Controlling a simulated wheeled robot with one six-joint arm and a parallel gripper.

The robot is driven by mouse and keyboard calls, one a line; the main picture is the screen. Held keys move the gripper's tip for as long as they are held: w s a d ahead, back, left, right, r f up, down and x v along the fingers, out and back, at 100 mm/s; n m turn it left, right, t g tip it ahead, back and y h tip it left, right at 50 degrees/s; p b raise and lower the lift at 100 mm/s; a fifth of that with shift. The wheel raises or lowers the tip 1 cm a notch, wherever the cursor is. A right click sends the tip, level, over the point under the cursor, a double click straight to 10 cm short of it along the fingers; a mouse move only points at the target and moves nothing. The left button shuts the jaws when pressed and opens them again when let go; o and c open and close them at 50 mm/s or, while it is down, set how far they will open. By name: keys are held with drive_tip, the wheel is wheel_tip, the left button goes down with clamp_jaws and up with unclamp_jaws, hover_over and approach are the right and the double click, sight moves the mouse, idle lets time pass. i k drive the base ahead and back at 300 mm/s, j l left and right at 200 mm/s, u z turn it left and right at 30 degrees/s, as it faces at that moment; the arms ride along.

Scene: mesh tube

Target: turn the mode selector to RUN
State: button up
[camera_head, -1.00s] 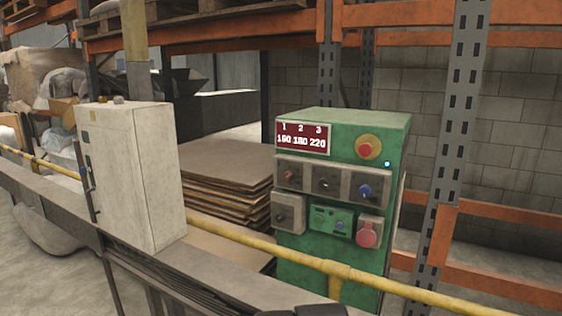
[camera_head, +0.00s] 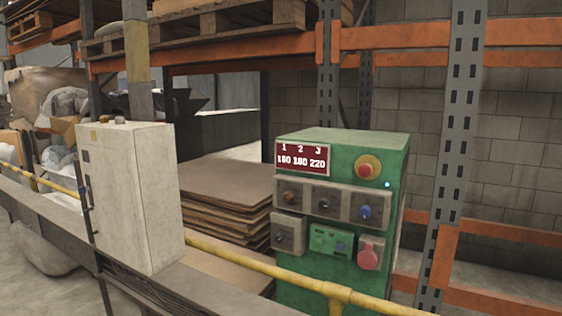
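A green control box (camera_head: 345,143) stands right of centre behind a yellow rail. Its front has a row of grey modules with a red knob (camera_head: 290,197), a dark knob (camera_head: 324,204) and a blue knob (camera_head: 365,211). A grey module at lower left carries another dark knob (camera_head: 281,237). Which knob is the mode selector I cannot tell; labels and pointer positions are too small to read. A red display (camera_head: 302,158) shows "1 2 3" above "180 180 220". My gripper is not in view.
A yellow rail (camera_head: 260,269) crosses in front of the green box. A pale cabinet (camera_head: 135,200) stands at left. Stacked brown sheets (camera_head: 222,195) lie between them. A rack post (camera_head: 452,150) stands right.

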sight(280, 238)
drive_tip(key=z, duration=0.5)
drive_tip(key=i+j+u, duration=0.15)
drive_tip(key=i+j, duration=0.55)
drive_tip(key=j, duration=0.15)
